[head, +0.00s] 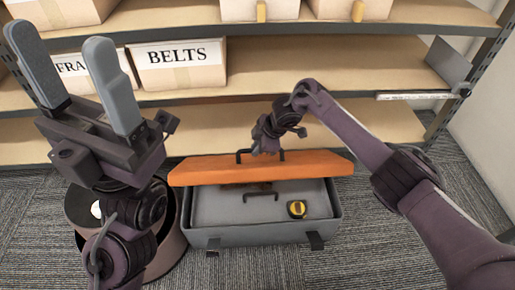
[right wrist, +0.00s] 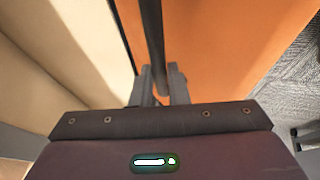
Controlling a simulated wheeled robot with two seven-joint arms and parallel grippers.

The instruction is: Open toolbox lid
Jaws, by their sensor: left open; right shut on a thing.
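The toolbox has a grey body (head: 265,233) on the carpet and an orange lid (head: 315,167), which is raised and tilted back. A grey tray (head: 225,208) with its own dark handle (head: 260,196) shows inside the box, with a yellow and black tape measure (head: 297,208) on it. My right gripper (head: 266,150) is at the lid's dark handle (head: 244,154), shut on it; the right wrist view shows the handle bar (right wrist: 155,45) between the fingers (right wrist: 158,85). My left gripper (head: 70,75) is open and empty, held up at the left, away from the box.
A shelf unit with wooden boards (head: 300,75) stands right behind the toolbox. It holds a BELTS box (head: 178,65), another labelled box (head: 75,75) partly hidden, and boxes above. Two dark latches (head: 315,241) hang at the box front. Carpet (head: 350,260) is clear at the front right.

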